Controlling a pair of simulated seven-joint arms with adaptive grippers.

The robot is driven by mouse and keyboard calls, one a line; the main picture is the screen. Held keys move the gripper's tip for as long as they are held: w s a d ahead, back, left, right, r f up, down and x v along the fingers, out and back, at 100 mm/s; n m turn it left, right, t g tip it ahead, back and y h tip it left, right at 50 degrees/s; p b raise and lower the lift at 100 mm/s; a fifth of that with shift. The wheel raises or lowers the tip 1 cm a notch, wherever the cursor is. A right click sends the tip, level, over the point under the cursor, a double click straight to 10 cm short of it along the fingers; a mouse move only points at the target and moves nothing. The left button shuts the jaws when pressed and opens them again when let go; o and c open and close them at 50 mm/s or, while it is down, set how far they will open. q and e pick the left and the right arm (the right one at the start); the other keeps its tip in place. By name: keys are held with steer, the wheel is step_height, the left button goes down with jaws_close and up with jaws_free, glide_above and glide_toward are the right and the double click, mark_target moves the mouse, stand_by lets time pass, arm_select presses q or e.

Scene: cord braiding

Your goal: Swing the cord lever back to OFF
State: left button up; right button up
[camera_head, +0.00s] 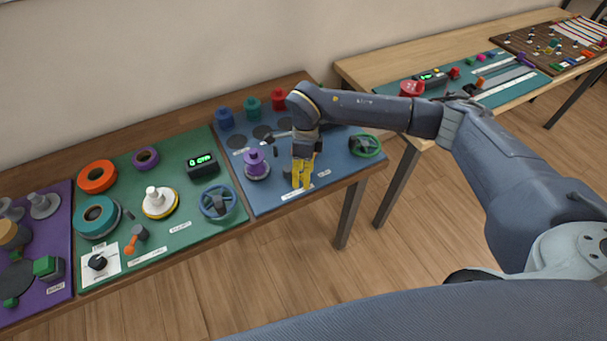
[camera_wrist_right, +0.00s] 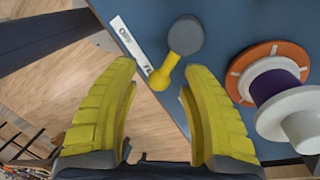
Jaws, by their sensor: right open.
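The cord lever, with a grey round hub (camera_wrist_right: 186,35) and a yellow handle (camera_wrist_right: 164,72), stands on the blue panel in the right wrist view. Its handle points toward the end of the white label (camera_wrist_right: 131,44) away from the word OFF. My right gripper (camera_head: 301,184) has yellow fingers and is over the front edge of the blue panel (camera_head: 335,165) in the head view, where it hides the lever. In the wrist view its fingers (camera_wrist_right: 158,75) are spread apart, with the yellow handle ahead between the tips, no contact visible. My left gripper is out of view.
A spool with a purple core and orange disc (camera_wrist_right: 240,75) is close to the right finger. In the head view, a purple spool (camera_head: 256,165) is left of my gripper and a green handwheel (camera_head: 366,146) is right of it. Another lever, orange (camera_head: 131,244), is on the green panel.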

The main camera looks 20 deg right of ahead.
mark_target(283, 192)
steer(key=shift+c, duration=0.3)
jaws_close()
steer(key=shift+s+a, duration=0.1)
steer(key=m, duration=0.1)
steer(key=s+a+m, duration=0.1)
steer(key=m, duration=0.1)
steer(key=shift+a+m+y, duration=0.2)
steer(key=shift+m+y, duration=0.1)
steer(key=m, duration=0.1)
steer(key=a+m, duration=0.1)
steer(key=shift+s+a+m+t, duration=0.1)
steer(key=shift+s+m+t, duration=0.15)
steer(key=shift+m+t, duration=0.15)
steer(key=a+m, duration=0.1)
steer(key=m, duration=0.2)
steer(key=shift+a+t+y, duration=0.3)
steer(key=shift+a, duration=0.05)
steer(key=shift+w+a+m+t, duration=0.15)
steer(key=shift+a+m, duration=0.2)
steer(key=shift+m, duration=0.45)
steer(key=shift+s+a+m+t, duration=0.15)
steer(key=shift+a+m, duration=0.15)
steer(key=shift+m, duration=0.5)
steer(key=shift+w, duration=0.15)
